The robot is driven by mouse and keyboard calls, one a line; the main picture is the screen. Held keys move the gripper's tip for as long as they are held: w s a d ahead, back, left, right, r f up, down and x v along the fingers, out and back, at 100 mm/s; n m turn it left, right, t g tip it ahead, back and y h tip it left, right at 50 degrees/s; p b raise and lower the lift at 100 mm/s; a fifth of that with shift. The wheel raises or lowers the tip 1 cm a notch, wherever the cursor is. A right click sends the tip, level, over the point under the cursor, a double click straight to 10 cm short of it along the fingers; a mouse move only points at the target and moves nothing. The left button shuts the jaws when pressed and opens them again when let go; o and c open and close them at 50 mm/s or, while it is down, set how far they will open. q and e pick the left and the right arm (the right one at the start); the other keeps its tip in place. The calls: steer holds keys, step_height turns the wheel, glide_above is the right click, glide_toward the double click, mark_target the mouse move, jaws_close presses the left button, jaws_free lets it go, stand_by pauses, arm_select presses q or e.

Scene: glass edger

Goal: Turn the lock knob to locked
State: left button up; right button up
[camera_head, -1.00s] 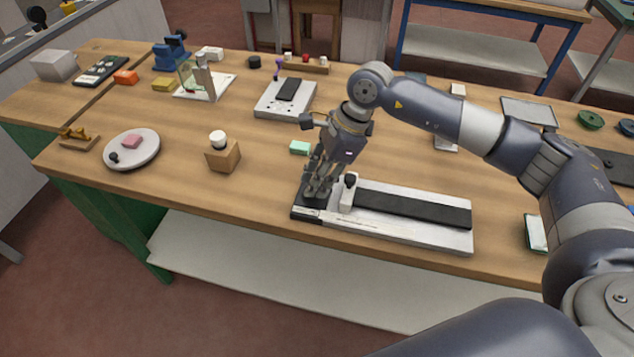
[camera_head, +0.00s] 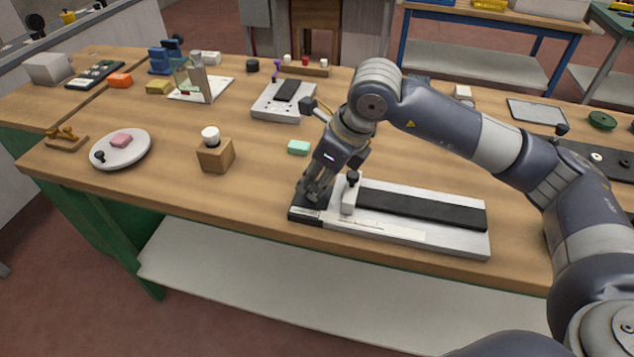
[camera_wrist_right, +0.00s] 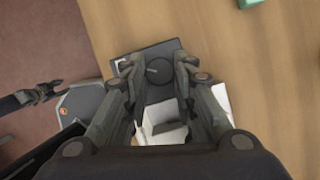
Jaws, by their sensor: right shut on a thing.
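A long pale fixture (camera_head: 455,233) with a black strip (camera_head: 420,206) lies along the table's front edge. At its left end is a dark plate (camera_head: 303,214), which also shows in the wrist view (camera_wrist_right: 130,64). The dark round lock knob (camera_wrist_right: 159,70) sits on that plate. My right gripper (camera_head: 312,198) is over this end, shut on the knob, with a finger on either side of it in the wrist view (camera_wrist_right: 158,72). The fingers hide the knob in the head view. Its lock marking is too small to read. My left gripper is not in view.
Close right of the gripper stands a pale block (camera_head: 349,198) with a black knob on top. A green block (camera_head: 298,147) lies behind the fixture. A wooden block with a white knob (camera_head: 215,154) and a round plate (camera_head: 130,155) stand to the left, with bare table between.

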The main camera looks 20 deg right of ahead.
stand_by(0.3)
steer(key=o, duration=1.1)
steer(key=shift+c, duration=0.2)
steer(key=shift+r, duration=0.1)
steer(key=v, duration=1.2)
steer(key=shift+a, duration=0.15)
